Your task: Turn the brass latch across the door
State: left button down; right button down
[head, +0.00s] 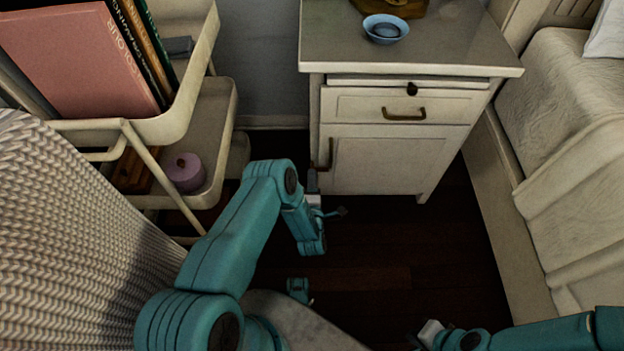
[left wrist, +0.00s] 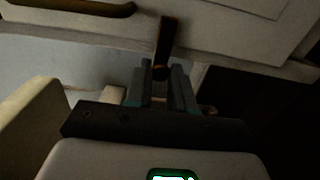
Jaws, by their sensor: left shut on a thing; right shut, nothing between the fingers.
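The white nightstand's lower door (head: 395,160) is closed. A narrow brass latch (head: 331,152) stands about upright at the door's left edge. In the left wrist view the latch (left wrist: 168,40) runs down to my fingers. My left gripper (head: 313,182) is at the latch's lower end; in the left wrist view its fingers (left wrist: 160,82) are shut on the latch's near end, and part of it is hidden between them. My right gripper (head: 418,336) is low in the head view, away from the nightstand, shut and empty.
Above the door is a drawer with a brass handle (head: 404,114). A blue bowl (head: 386,29) stands on the nightstand top. A shelf cart (head: 222,125) is close on the left, the bed (head: 570,150) on the right. Dark floor (head: 440,255) is clear between.

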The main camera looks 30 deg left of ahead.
pick_arm(q)
jog(key=shift+w+a+r, duration=0.1)
dwell(0.4)
jog(key=c, duration=1.1)
grip_release()
jog(key=shift+c, duration=0.2)
jog(key=shift+o, duration=0.8)
